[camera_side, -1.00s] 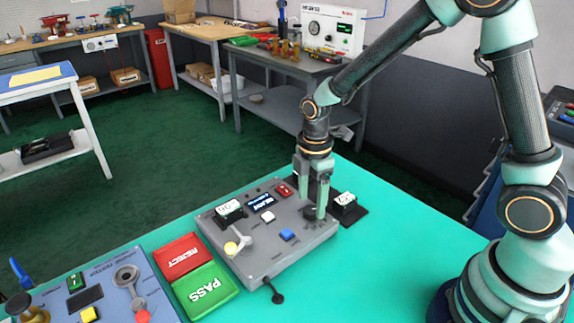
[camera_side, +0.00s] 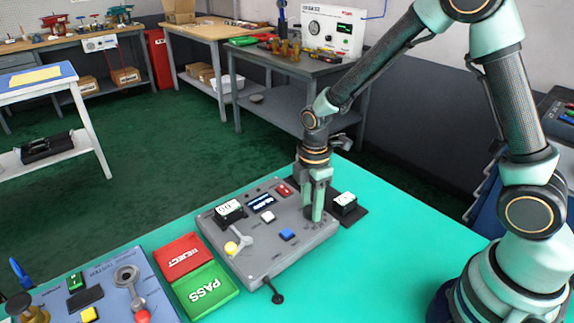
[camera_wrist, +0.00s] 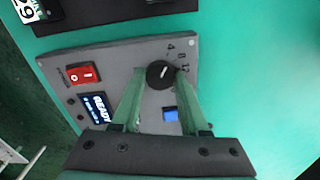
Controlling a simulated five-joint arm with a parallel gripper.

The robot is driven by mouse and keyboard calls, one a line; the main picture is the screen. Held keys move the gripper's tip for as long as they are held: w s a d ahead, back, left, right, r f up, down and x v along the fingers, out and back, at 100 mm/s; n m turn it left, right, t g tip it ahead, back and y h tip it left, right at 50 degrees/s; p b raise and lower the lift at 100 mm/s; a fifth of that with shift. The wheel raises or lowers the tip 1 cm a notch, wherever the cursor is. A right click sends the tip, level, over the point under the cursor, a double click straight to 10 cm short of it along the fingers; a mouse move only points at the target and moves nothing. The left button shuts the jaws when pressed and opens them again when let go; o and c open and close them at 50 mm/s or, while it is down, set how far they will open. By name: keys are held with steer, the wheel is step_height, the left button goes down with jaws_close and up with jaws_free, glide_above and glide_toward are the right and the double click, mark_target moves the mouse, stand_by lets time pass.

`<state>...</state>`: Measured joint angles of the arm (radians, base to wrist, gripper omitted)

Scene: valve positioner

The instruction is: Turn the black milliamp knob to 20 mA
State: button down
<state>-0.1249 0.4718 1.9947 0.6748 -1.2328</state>
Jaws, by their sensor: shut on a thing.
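The black milliamp knob (camera_wrist: 160,74) sits on the grey control box, and the wrist view shows it between my two fingers. My gripper (camera_wrist: 161,80) is shut on the knob, one finger on each side. The printed 4, 8 and 12 show beside the knob in the wrist view; the rest of the scale is hidden or unreadable. The knob's pointer is too small to read. In the side view my gripper (camera_side: 315,213) points down at the box's right end and hides most of the knob. The grey box (camera_side: 265,243) lies on the green table.
Near the knob are a blue button (camera_side: 287,235), a white button (camera_side: 267,217), a red rocker switch (camera_wrist: 83,74) and a display reading READY (camera_wrist: 98,108). Red REJECT (camera_side: 182,257) and green PASS (camera_side: 206,289) trays adjoin the box.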

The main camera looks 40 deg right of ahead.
steer(key=m, duration=0.5)
steer(key=shift+r+m, duration=0.1)
steer(key=shift+m, duration=0.2)
steer(key=m, duration=1.2)
steer(key=shift+m, duration=0.4)
steer(key=m, duration=0.5)
steer(key=shift+m, duration=0.3)
steer(key=shift+c, duration=2.1)
jaws_free()
